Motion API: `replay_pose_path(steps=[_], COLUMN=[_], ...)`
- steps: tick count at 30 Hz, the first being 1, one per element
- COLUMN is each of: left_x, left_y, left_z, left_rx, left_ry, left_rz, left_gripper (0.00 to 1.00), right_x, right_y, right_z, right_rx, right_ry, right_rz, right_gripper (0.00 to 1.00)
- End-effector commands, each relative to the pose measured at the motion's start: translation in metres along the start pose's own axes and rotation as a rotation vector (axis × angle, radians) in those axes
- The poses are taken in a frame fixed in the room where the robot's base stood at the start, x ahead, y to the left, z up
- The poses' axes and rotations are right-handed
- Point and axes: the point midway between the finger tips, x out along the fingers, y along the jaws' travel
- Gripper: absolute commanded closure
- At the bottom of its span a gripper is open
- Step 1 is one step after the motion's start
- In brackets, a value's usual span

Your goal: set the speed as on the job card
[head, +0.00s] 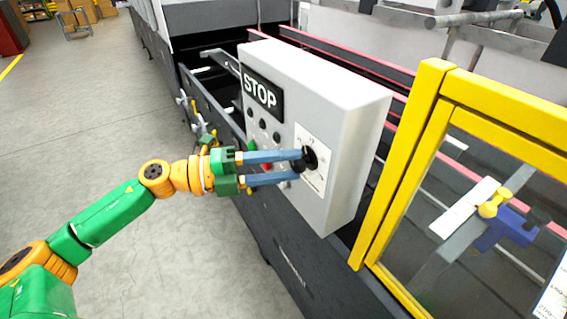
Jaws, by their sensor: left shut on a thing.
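A light grey control box (353,128) is mounted on the side of the machine. A black rotary knob (310,157) sits on a white dial plate (316,183) on the box's front face. My left gripper (301,167) reaches in from the left and is shut on the knob, its blue fingers on either side. The fingers hide part of the dial, and I cannot read its marks or the knob's setting. A white sheet (552,300) with print shows partly at the lower right edge; I cannot tell if it is the job card. My right gripper is not in view.
A black STOP sign (262,93) and several dark buttons (263,124) are on the box, with a green button (252,146) near my fingers. A yellow-framed clear guard (407,160) stands right of the box. The grey floor (95,120) at left is open.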

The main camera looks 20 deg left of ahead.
Motion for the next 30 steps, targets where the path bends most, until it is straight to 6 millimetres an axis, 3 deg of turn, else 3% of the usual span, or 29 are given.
replay_pose_path(steps=[15, 30], left_x=[0.0, 0.0], left_y=[-0.004, -0.004], left_z=[0.0, 0.0], left_rx=[0.356, 0.462], left_ry=[-0.002, -0.002], left_rz=[0.145, 0.189], left_gripper=[1.0, 1.0], right_x=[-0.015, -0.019], right_y=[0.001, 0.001], right_z=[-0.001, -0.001], right_rx=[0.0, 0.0], right_ry=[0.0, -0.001], right_rz=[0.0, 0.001], right_gripper=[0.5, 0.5])
